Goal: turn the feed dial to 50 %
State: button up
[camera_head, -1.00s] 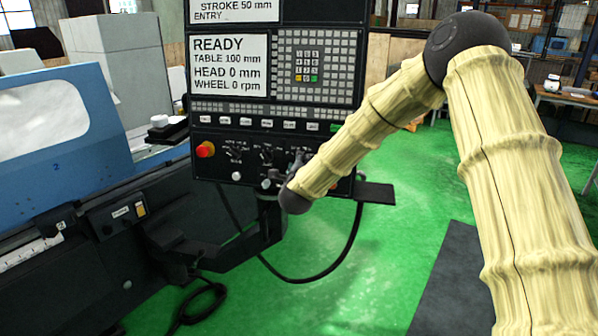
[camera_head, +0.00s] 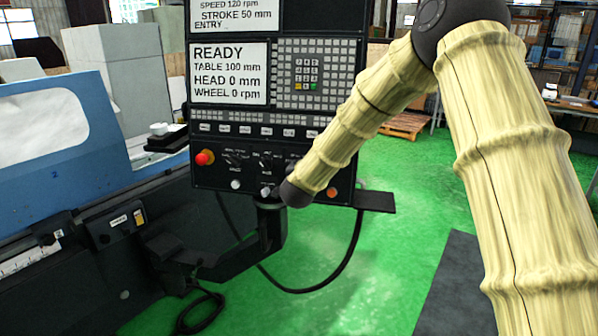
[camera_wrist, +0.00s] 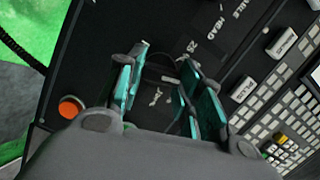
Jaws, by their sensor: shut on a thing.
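The black control panel (camera_head: 215,178) of the grinder shows in the head view, with a row of dials in its lower part. My gripper is hidden there behind my arm, which reaches the panel's lower right. In the wrist view my gripper (camera_wrist: 164,60) has its two teal-padded fingers on either side of a dark dial (camera_wrist: 160,72), shut on it.
A red emergency stop (camera_head: 204,158) sits at the panel's left. An orange button (camera_wrist: 70,107) is near the gripper, and shows in the head view (camera_head: 332,192). A small shelf (camera_head: 374,201) juts out at the lower right. A cable hangs below.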

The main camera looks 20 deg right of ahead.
jog(key=shift+f+n, duration=0.1)
jog(key=shift+n, duration=0.2)
dwell(0.4)
jog(key=o, duration=1)
jog(key=shift+s, duration=0.1)
jog(key=v, duration=1.2)
